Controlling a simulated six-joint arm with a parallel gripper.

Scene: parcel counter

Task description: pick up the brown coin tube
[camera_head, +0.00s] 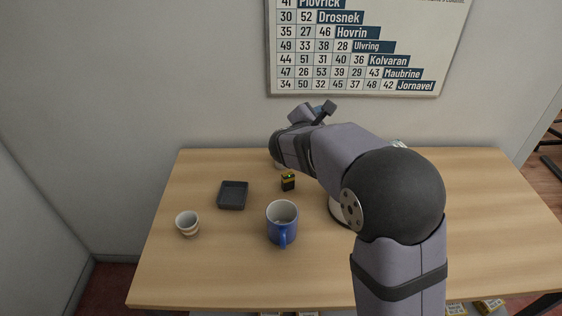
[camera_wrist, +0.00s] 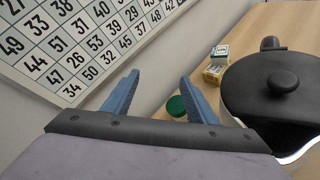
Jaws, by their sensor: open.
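I cannot make out a brown coin tube in either view; my arm hides part of the table in the head view. My gripper (camera_head: 322,111) is raised near the wall at the back of the table.
On the table (camera_head: 210,270) are a blue mug (camera_head: 281,225), a small cup (camera_head: 187,225), a dark tray (camera_head: 232,196) and a black-yellow block (camera_head: 288,182). The wrist view shows a black-lidded pot (camera_wrist: 285,83), small boxes (camera_wrist: 214,74) and a green round thing (camera_wrist: 177,106).

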